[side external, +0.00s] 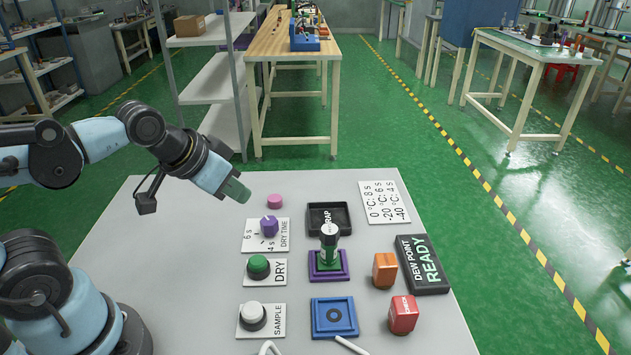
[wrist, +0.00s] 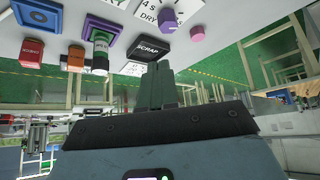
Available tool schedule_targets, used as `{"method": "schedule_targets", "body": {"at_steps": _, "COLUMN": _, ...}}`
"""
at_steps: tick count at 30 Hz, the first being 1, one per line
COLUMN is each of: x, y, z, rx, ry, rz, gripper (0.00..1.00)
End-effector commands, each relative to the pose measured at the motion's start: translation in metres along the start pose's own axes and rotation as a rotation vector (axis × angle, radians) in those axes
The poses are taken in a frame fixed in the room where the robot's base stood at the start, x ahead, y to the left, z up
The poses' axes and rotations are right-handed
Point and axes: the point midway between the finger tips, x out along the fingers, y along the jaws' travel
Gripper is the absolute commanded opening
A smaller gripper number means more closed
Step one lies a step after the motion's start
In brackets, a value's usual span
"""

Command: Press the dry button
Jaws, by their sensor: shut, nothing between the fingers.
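The dry button (side external: 259,266) is a green round button on a dark base, on a white plate marked DRY, in the side external view. I do not see it in the wrist view. My gripper (side external: 237,190) has green fingers and hangs above the back left of the table, behind and to the left of the button and well apart from it. In the wrist view my gripper's fingers (wrist: 156,88) are together, with nothing between them. A purple dial (side external: 269,226) marked DRY TIME stands just behind the button; it also shows in the wrist view (wrist: 168,17).
A white sample button (side external: 252,314) is in front. A green column (side external: 329,256) stands upright on a purple pad. A blue pad (side external: 344,318), orange block (side external: 385,270), red block (side external: 403,314), scrap tray (side external: 343,220), pink disc (side external: 275,201) and display reading DEW POINT READY (side external: 424,279) surround it.

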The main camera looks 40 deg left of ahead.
Motion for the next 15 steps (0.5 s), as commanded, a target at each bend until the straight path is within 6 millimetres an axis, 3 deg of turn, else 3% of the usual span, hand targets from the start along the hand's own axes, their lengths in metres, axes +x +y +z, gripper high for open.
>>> {"method": "schedule_targets", "body": {"at_steps": 5, "x": -0.004, "y": 0.007, "z": -0.004, "rx": -0.11, "ry": -0.089, "rz": 0.005, "gripper": 0.0}}
{"method": "schedule_targets", "body": {"at_steps": 15, "x": -0.023, "y": 0.031, "z": -0.015, "rx": -0.547, "ry": -0.436, "rz": -0.11, "gripper": 0.0}}
